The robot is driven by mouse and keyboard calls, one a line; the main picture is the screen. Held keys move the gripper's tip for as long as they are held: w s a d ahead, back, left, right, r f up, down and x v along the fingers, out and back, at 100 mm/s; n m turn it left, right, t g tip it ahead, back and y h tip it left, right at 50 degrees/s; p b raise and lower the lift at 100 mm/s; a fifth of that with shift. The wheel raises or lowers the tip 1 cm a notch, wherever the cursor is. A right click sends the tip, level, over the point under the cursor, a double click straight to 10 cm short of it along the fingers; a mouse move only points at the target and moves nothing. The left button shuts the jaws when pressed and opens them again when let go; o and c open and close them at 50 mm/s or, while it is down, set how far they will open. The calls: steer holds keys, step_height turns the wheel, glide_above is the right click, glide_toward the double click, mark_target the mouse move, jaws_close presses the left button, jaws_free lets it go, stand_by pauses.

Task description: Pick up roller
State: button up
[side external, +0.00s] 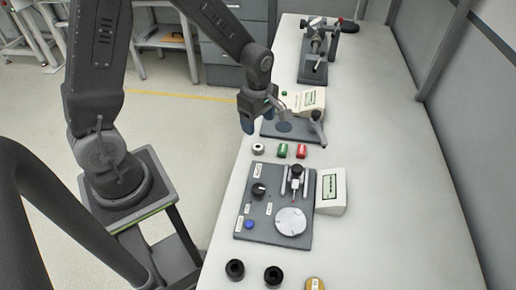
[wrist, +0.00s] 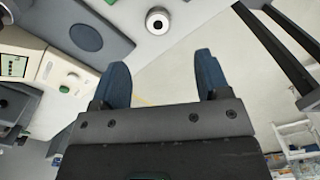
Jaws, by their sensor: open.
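A small silver-white cylinder with a dark centre (side external: 258,148) stands on the white bench near its left edge; it looks like the roller, though no label confirms this. It also shows at the top of the wrist view (wrist: 157,22), beyond the fingertips. My gripper (side external: 259,114) is above the bench edge, a little behind the cylinder and apart from it.
Green (side external: 282,150) and red (side external: 301,151) blocks stand right of the cylinder. A grey fixture plate (side external: 247,222) with a pale disc (side external: 291,221) lies in front. Black rings (side external: 235,270) (side external: 273,277) stand nearer. A display box (side external: 331,191) stands right. The bench's right side is clear.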

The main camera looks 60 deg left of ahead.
glide_above(258, 147)
step_height(258, 147, down, 5)
steer(key=shift+s+d, duration=0.1)
steer(key=shift+d, duration=0.05)
steer(key=shift+a+f, duration=0.15)
steer(key=shift+f, duration=1.2)
steer(key=shift+a+f, duration=0.1)
steer(key=shift+f, duration=1.25)
steer(key=c, duration=1.1)
